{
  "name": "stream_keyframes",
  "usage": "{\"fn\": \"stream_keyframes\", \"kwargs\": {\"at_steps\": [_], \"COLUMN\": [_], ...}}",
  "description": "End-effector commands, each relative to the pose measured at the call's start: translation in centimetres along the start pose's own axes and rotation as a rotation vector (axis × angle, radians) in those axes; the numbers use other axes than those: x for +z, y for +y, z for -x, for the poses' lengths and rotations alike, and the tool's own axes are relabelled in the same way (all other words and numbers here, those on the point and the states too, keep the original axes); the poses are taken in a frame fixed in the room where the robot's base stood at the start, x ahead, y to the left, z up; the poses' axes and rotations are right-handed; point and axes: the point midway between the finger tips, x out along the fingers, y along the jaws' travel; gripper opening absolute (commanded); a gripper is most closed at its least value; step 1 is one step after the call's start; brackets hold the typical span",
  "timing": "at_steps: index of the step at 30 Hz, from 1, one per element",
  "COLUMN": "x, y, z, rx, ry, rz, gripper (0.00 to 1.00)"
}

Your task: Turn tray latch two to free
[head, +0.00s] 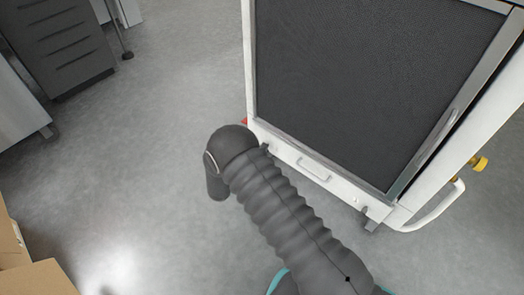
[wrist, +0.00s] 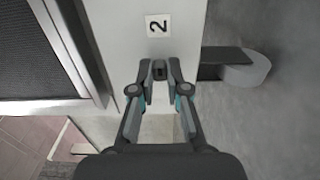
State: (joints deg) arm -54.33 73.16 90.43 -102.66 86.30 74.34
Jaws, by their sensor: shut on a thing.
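Tray latch two (wrist: 159,68) is a small dark knob on the white panel, just below a label with the number 2 (wrist: 157,24) in the wrist view. My gripper (wrist: 159,75) is shut on it, one fingertip on each side. The fingertips hide part of the latch, so its exact turn is hard to tell. In the head view my arm reaches to the lower left of the white washer (head: 317,172); my gripper and the held latch cannot be made out there.
The washer has a dark mesh panel (head: 365,85) in a metal frame and a small handle (head: 314,170) on its lower strip. A yellow knob (head: 479,163) and white side rail (head: 440,210) are at right. Cardboard boxes (head: 35,278) stand lower left.

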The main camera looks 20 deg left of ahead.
Motion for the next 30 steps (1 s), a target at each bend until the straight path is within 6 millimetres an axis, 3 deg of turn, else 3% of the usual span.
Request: {"fn": "stream_keyframes", "kwargs": {"at_steps": [13,14,15,17,30], "x": [0.2,0.2,0.2,0.1,-0.1], "y": [-0.1,-0.1,-0.1,-0.1,0.0], "z": [-0.1,-0.1,-0.1,-0.1,1.2], "rx": [-0.001,-0.001,-0.001,-0.001,0.000], "ry": [-0.005,-0.005,-0.004,-0.003,0.003], "rz": [-0.009,-0.009,-0.009,-0.009,-0.009], "gripper": [0.00,0.17,0.27,0.40,0.40]}}
